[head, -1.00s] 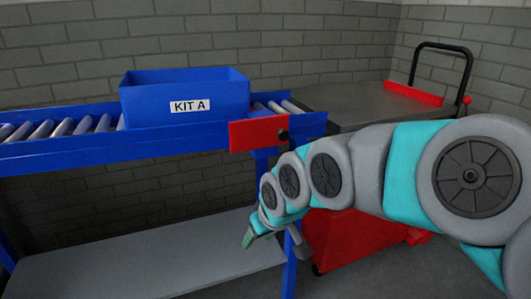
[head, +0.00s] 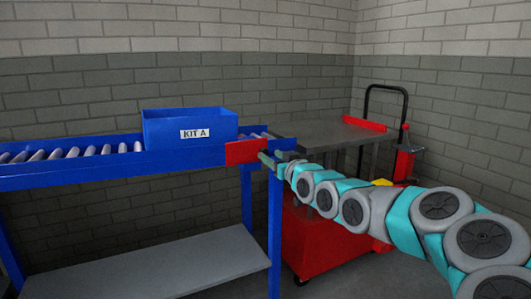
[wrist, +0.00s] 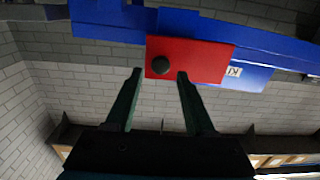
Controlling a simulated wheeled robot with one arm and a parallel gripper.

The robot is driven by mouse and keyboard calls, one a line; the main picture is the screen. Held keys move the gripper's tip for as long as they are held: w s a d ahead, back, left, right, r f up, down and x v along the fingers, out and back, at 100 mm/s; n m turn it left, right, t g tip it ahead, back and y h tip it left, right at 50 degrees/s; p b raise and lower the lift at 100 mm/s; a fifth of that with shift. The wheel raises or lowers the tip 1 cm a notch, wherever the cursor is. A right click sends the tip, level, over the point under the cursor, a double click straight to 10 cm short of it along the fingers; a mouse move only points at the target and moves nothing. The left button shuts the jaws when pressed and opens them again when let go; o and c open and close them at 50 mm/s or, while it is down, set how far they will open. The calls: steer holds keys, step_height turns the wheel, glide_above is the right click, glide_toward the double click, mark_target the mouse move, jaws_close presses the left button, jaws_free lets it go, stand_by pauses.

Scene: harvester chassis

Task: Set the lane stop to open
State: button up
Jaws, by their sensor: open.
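The lane stop is a red plate (head: 241,152) on the near side of the blue roller conveyor (head: 90,172), by its right end. The plate also shows in the wrist view (wrist: 205,62), with a round black knob (wrist: 161,65) on its face. My gripper (head: 264,160) is at the plate's right end in the head view, where it hides the knob. In the wrist view my gripper (wrist: 160,75) is open, and the knob appears in line with the gap between the fingertips. I cannot tell whether the fingers touch the knob or plate.
A blue bin labelled KIT A (head: 190,130) stands on the rollers left of the plate. A grey shelf (head: 170,270) lies below the conveyor. A red cart with a grey top (head: 330,134) stands at the right, behind my arm.

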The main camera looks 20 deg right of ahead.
mark_target(265, 152)
steer(key=shift+w+a+p, duration=0.1)
steer(key=shift+w+p, duration=0.25)
steer(key=shift+w, duration=1.8)
jaws_close()
